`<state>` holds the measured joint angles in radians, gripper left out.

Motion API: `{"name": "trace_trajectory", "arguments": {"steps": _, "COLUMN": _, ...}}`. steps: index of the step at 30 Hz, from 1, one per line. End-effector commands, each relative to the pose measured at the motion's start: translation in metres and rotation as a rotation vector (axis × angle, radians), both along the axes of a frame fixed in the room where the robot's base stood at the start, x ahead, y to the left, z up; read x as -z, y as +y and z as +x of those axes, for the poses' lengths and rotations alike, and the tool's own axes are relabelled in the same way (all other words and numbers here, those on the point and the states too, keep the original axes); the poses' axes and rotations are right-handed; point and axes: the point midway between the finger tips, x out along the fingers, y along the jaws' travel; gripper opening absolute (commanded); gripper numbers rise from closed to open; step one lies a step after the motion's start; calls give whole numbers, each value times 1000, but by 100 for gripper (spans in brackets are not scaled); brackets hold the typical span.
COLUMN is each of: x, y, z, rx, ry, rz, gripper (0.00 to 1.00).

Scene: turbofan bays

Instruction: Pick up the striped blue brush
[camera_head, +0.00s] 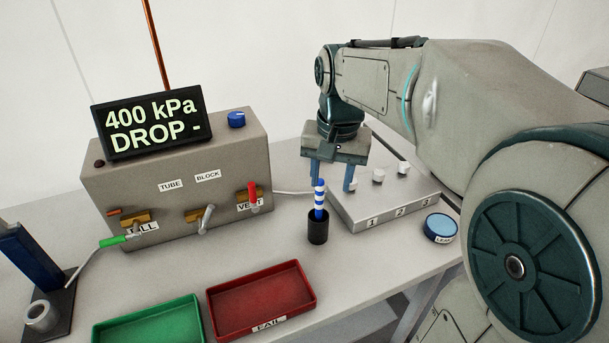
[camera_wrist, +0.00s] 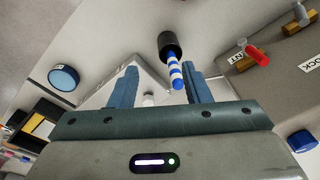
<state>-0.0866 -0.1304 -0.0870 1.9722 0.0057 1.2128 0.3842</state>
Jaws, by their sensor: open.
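The striped blue brush (camera_head: 319,200), with blue and white bands, stands upright in a small black cup (camera_head: 317,228) on the bench. My gripper (camera_head: 332,184) is open and points down, its two blue fingers just above and behind the brush top in the head view. In the wrist view, the brush (camera_wrist: 175,72) rises from the black cup (camera_wrist: 169,45) toward me. It appears between the fingers of my gripper (camera_wrist: 163,78), closer to the right one. I cannot tell whether a finger touches it. The brush's lower end is hidden in the cup.
A grey block with labels 1, 2, 3 (camera_head: 375,212) sits right of the cup, with a blue round tin (camera_head: 440,228) beyond. A valve box (camera_head: 160,185) with a display stands left. Red (camera_head: 260,300) and green (camera_head: 150,322) trays lie in front.

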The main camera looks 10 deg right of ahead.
Motion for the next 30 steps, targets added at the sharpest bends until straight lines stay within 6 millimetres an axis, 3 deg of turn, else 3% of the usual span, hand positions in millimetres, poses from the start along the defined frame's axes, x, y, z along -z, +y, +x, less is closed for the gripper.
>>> {"name": "trace_trajectory", "arguments": {"steps": 1, "x": -9, "y": 2, "z": 17, "rx": 38, "ry": 21, "rz": 1, "gripper": 43}}
{"name": "trace_trajectory", "arguments": {"steps": 4, "x": -20, "y": 3, "z": 39, "rx": 112, "ry": 54, "rz": -2, "gripper": 43}}
{"name": "trace_trajectory", "arguments": {"steps": 11, "x": -27, "y": 2, "z": 62, "rx": 198, "ry": 89, "rz": -7, "gripper": 43}}
{"name": "trace_trajectory", "arguments": {"steps": 22, "x": 38, "y": 2, "z": 63, "rx": 204, "ry": 93, "rz": -9, "gripper": 43}}
{"name": "trace_trajectory", "arguments": {"steps": 30, "x": 59, "y": 1, "z": 64, "rx": 204, "ry": 91, "rz": -8, "gripper": 43}}
